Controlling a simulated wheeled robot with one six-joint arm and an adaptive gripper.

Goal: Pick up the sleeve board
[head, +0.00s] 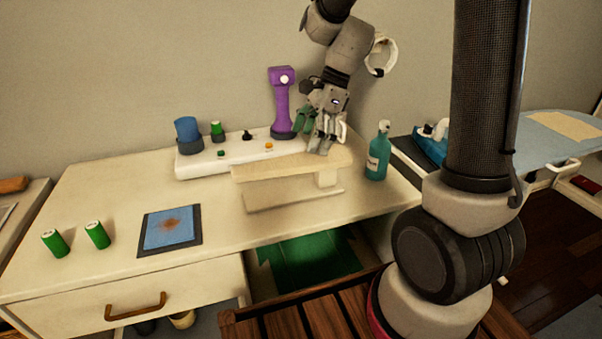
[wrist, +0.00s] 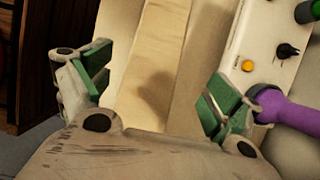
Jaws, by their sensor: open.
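The sleeve board (head: 290,168) is a pale cream board on a narrow stand, upright on the white table. In the wrist view its long top (wrist: 160,55) runs between my fingers, with a shadow on it. My gripper (head: 325,145) is open above the right part of the board. In the wrist view its green-padded fingers (wrist: 155,95) are spread wide, one to each side of the board. They do not hold it. I cannot tell how far the fingertips are above the board.
Behind the board is a white panel (head: 205,161) with knobs and a purple handheld tool (head: 283,100), close to my right finger in the wrist view. A teal bottle (head: 378,152) stands right of the board. A blue patch (head: 171,228) and green cylinders (head: 97,235) lie left.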

